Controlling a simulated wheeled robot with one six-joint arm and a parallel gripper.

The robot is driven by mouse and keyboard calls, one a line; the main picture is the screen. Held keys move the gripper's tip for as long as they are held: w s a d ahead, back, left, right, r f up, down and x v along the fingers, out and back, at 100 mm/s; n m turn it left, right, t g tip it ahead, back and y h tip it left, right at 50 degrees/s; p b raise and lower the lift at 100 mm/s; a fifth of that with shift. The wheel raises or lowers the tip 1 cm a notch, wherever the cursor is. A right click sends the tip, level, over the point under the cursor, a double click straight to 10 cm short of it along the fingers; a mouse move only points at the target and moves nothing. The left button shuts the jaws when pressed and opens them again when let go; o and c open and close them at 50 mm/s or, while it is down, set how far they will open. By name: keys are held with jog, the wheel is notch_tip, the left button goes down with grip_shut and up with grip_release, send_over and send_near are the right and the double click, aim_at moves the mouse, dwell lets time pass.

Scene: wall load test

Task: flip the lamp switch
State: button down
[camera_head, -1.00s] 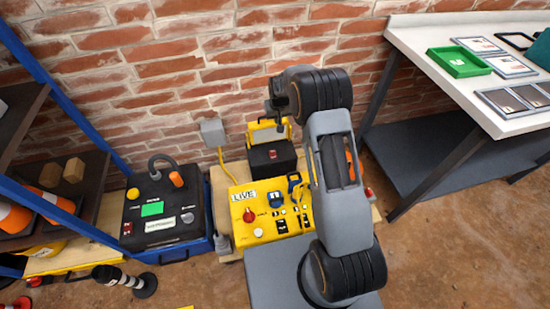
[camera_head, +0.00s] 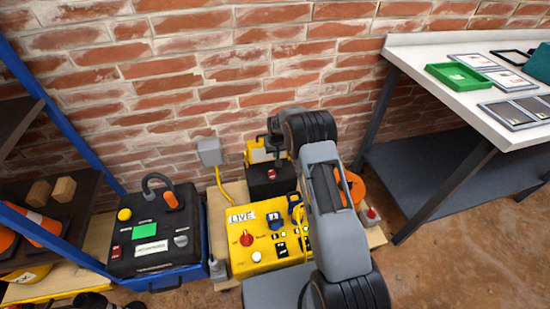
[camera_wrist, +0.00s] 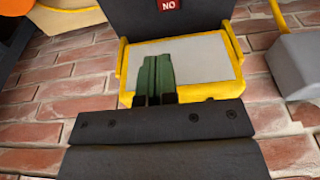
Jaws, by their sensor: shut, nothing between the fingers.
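The lamp (camera_head: 257,150) is a yellow-framed unit on a black box (camera_head: 262,187) against the brick wall. A small red switch (camera_head: 271,174) is on the box's face. In the wrist view the lamp's pale grey panel (camera_wrist: 205,66) fills the middle, and the red switch (camera_wrist: 170,4), marked "NO" as seen here, is at the top edge. My gripper (camera_head: 272,142) is by the lamp, partly hiding it. Its green fingers (camera_wrist: 155,78) are together and empty, in front of the panel and away from the switch. Whether they touch the panel I cannot tell.
A yellow "LIVE" panel (camera_head: 262,252) with knobs and switches lies in front of the box. A black control box (camera_head: 152,228) stands to its left. A grey wall outlet (camera_head: 210,151) has a yellow cable. A white-topped bench (camera_head: 450,108) is at the right.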

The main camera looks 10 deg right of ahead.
aim_at(274, 170)
jog(key=f+b, duration=0.1)
jog(key=f, duration=0.3)
jog(key=w+f+b, duration=0.1)
jog(key=f+b, duration=0.1)
jog(key=f, duration=0.2)
jog(key=w+f+b, duration=0.1)
jog(key=f, duration=0.3)
jog(key=shift+w, duration=0.15)
